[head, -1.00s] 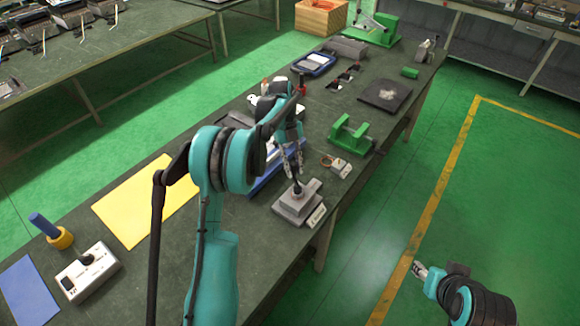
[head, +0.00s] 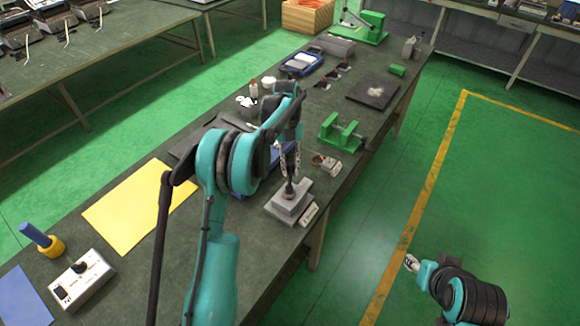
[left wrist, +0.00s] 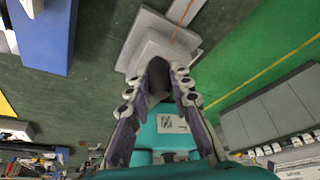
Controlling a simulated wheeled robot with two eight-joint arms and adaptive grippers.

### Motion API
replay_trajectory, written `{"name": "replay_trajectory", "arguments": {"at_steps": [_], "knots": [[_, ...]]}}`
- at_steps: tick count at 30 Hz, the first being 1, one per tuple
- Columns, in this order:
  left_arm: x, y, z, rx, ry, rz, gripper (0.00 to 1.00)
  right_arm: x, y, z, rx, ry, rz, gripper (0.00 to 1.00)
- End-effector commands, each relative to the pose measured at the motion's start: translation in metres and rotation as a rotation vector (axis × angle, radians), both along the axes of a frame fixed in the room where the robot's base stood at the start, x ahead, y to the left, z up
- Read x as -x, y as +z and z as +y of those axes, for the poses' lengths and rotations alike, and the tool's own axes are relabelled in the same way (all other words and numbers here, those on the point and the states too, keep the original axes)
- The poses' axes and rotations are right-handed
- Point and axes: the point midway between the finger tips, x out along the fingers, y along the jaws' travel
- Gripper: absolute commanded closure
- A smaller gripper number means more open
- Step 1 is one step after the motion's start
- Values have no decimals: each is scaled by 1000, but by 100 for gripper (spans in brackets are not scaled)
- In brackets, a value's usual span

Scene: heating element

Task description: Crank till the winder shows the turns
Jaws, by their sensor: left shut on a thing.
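The winder is a stepped grey block (head: 283,210) near the right edge of the workbench, with a dark crank knob (head: 288,189) on top. My left gripper (head: 289,183) reaches down over it, shut on the knob. In the left wrist view, the fingers (left wrist: 158,86) close around the dark knob (left wrist: 157,72), with the pale grey winder (left wrist: 150,35) behind. A small label plate sits at the winder's front side; its reading is too small to tell. My right gripper (head: 411,263) hangs over the green floor, away from the bench; its jaws are too small to read.
A green stand (head: 340,133) and a small grey part with a copper ring (head: 326,163) lie beyond the winder. A yellow sheet (head: 138,207), a white meter box (head: 82,282) and a blue rod in a yellow base (head: 42,240) are at left. The floor at right is clear.

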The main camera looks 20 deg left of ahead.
Motion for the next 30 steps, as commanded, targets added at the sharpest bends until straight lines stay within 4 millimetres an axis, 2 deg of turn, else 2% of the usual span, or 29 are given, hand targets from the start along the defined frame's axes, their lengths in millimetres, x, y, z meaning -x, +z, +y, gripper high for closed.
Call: {"name": "replay_trajectory", "arguments": {"at_steps": [3, 4, 6, 15, 19, 30], "knots": [[0, 0, -1, 1, 0, 0, 100, 0, 0, 0, 0, 0, 0, 58], [0, 0, -1, 1, 0, 0, 77, 0, 0, 0, 0, 0, 0, 58], [0, 0, -1, 1, 0, 0, 59, 0, 0, 0, 0, 0, 0, 58], [0, 0, 0, 0, 1, 0, 58, 0, 0, 0, 0, 0, 0, 58], [-3, 9, 1, 0, 1, 0, 58, 0, 0, 0, 0, 0, 0, 58], [-30, 78, 14, 1, 0, 0, 58, 0, 0, 0, 0, 0, 0, 58]]}}
